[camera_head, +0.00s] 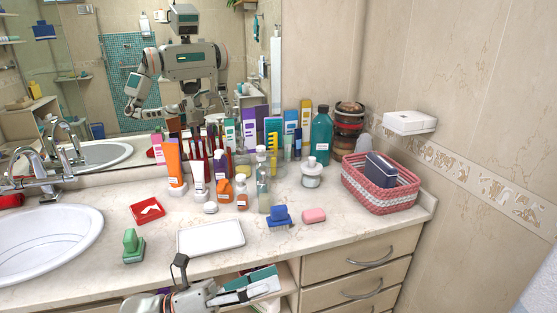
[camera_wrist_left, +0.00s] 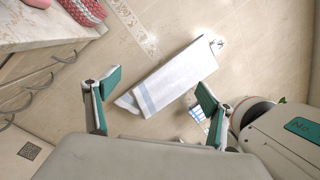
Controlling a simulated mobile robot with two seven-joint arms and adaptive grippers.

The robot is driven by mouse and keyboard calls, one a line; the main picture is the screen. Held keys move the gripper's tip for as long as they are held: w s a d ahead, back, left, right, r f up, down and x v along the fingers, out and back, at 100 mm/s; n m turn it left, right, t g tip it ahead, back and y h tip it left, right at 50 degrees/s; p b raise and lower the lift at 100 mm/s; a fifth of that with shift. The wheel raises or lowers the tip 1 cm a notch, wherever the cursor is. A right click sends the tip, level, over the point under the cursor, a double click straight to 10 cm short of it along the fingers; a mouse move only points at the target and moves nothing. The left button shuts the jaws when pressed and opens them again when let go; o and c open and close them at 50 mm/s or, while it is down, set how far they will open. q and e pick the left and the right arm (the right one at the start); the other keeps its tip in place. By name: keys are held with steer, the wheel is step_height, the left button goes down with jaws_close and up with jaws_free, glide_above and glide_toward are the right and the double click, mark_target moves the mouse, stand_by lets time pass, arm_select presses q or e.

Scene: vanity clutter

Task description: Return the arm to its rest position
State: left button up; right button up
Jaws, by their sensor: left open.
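My left gripper (camera_head: 262,285) shows at the bottom of the head view, in front of the drawers and below the counter's front edge. Its teal-padded fingers are apart and hold nothing. In the left wrist view my left gripper (camera_wrist_left: 155,90) has its two fingers spread wide with empty space between them. Behind that gap is a white towel (camera_wrist_left: 172,77) with blue stripes, apart from the fingers. My right gripper cannot be made out directly in either view.
The counter (camera_head: 330,235) carries bottles, a white tray (camera_head: 210,237), a blue brush (camera_head: 279,217), pink soap (camera_head: 314,215) and a red basket (camera_head: 380,185). Drawers (camera_head: 360,263) with handles lie close to my gripper. A mirror (camera_head: 110,60) reflects my body.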

arm_select(q)
steer(key=w+a+f+n+t+y, duration=0.2)
steer(key=a+f+n+t+y, duration=0.55)
steer(key=n, duration=0.65)
steer(key=w+a+f+n+t+y, duration=0.1)
steer(key=a+f+n+t+y, duration=0.35)
steer(key=f+n, duration=0.75)
steer(key=s+a+f+n+g+y, duration=0.3)
steer(key=s+a+f+n, duration=0.1)
steer(key=s+f+n, duration=0.2)
steer(key=s+a+f+n+g+y, duration=0.2)
steer(key=s+f+n, duration=0.4)
steer(key=f, duration=0.5)
steer(key=s+a+g, duration=0.1)
steer(key=s+a, duration=0.1)
steer(key=shift+s+f+n+g+y, duration=0.25)
steer(key=shift+s+n+g+y, duration=0.05)
steer(key=shift+s+y, duration=0.1)
steer(key=shift+a, duration=0.1)
